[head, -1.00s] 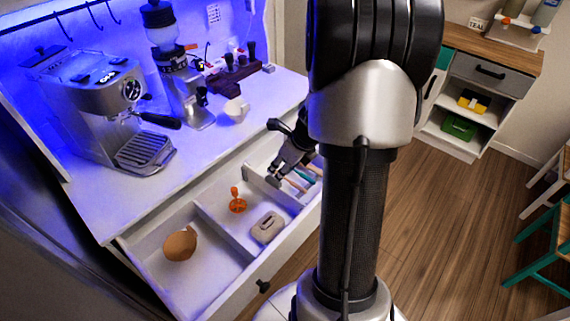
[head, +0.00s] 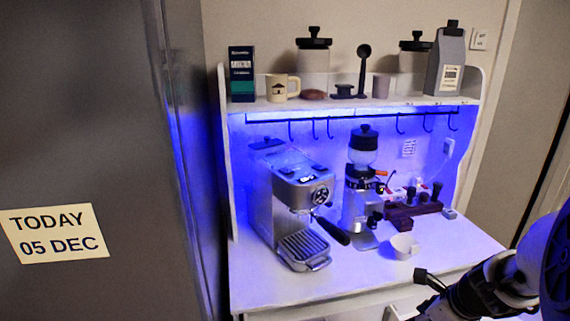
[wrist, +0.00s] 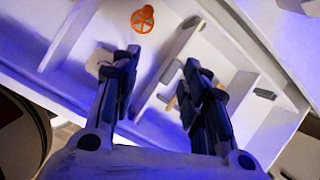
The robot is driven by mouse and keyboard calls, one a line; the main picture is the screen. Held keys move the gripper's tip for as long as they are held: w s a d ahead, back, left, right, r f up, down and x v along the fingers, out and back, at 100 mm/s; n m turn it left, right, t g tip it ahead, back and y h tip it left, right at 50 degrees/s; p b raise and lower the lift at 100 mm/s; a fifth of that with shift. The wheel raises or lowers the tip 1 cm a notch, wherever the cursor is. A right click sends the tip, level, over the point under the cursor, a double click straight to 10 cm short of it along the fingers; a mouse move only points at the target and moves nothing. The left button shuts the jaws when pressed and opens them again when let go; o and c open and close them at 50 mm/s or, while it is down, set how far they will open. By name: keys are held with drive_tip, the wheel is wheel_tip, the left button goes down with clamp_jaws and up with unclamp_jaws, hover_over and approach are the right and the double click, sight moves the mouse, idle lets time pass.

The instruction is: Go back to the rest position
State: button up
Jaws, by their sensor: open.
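My gripper (wrist: 162,68) is open and empty in the wrist view, its two dark fingers spread above the open white drawer (wrist: 62,35). Between and behind the fingers are the drawer's dividers and a thin tan-handled tool (wrist: 171,103), partly hidden. An orange round item (wrist: 142,19) lies in the compartment ahead. A beige block (wrist: 97,62) is partly covered by the left finger. In the head view my arm shows at the lower right, in front of the counter; the fingers are largely cut off by the bottom edge.
On the white counter (head: 370,275) stand an espresso machine (head: 292,200), a grinder (head: 360,205) and a white cup (head: 404,246). A shelf (head: 340,103) above holds jars, a mug and a bag. A dark panel with a date sign (head: 55,233) fills the left.

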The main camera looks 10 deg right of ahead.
drive_tip(key=s+a+r+n, duration=0.1)
drive_tip(key=a+r+n, duration=0.4)
drive_tip(key=a+n, duration=0.25)
drive_tip(key=s+a+r+n, duration=0.2)
drive_tip(key=a+r+n, duration=0.35)
drive_tip(key=a, duration=0.25)
drive_tip(key=s+a+r+n, duration=0.1)
drive_tip(key=s+a+n, duration=0.2)
drive_tip(key=s+n, duration=0.3)
drive_tip(key=s+a+r+n, duration=0.1)
drive_tip(key=s+a+n, duration=0.2)
drive_tip(key=s+n, duration=0.4)
drive_tip(key=n, duration=0.4)
drive_tip(key=shift+s+a+r+h, duration=0.25)
drive_tip(key=shift+s+r+h, duration=0.05)
drive_tip(key=shift+r+h, duration=0.1)
